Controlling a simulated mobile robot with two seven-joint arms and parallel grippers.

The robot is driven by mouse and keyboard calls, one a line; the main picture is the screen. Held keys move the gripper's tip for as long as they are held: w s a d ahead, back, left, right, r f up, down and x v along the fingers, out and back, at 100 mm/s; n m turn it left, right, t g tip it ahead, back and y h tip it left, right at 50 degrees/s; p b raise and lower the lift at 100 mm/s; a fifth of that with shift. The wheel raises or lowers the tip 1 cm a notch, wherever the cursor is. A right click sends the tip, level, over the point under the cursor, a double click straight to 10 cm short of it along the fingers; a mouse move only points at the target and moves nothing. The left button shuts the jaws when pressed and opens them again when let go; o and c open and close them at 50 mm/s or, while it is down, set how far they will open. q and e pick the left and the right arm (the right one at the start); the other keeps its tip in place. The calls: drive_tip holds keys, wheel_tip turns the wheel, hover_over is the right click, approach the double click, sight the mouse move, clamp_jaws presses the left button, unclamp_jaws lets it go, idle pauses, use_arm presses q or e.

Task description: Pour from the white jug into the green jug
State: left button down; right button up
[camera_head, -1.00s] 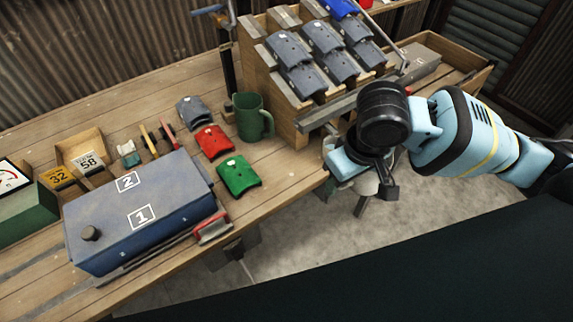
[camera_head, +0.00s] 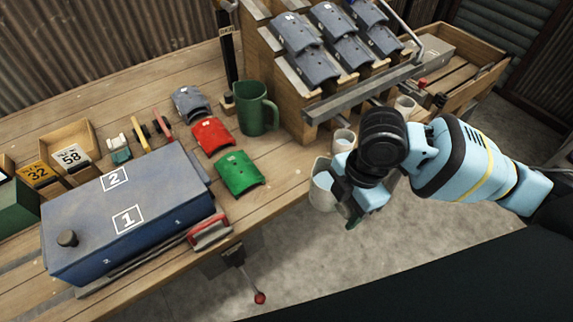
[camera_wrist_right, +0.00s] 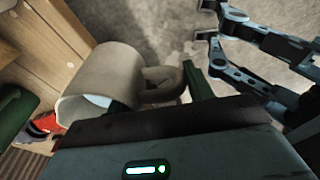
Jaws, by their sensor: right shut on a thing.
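The green jug (camera_head: 257,108) stands upright on the bench, left of the rack. The white jug (camera_head: 321,196) hangs in front of the bench edge, about upright, its rim partly covered by my right gripper (camera_head: 358,190). My right gripper is shut on its handle side. In the right wrist view the white jug (camera_wrist_right: 105,82) shows its rim at the lower left and its handle (camera_wrist_right: 162,82) by a green finger pad. The white jug is apart from the green jug, to its right and nearer. My left gripper (camera_wrist_right: 210,36) shows only in the right wrist view, fingers apart and empty.
A red cover (camera_head: 213,136), a green cover (camera_head: 238,173) and a grey cover lie left of the green jug. The wooden rack (camera_head: 300,118) with grey covers rises on its right. White cups (camera_head: 343,139) stand right of the rack front. A blue box (camera_head: 120,225) fills the left front.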

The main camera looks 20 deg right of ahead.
use_arm(q)
drive_tip(key=shift+s+f, duration=0.2)
drive_tip(key=shift+f, duration=0.15)
use_arm(e)
drive_tip(key=shift+w+a+f+n, duration=0.1)
drive_tip(key=shift+f+n, duration=0.35)
drive_tip(key=shift+n, duration=0.55)
use_arm(q)
drive_tip(key=shift+s, duration=0.1)
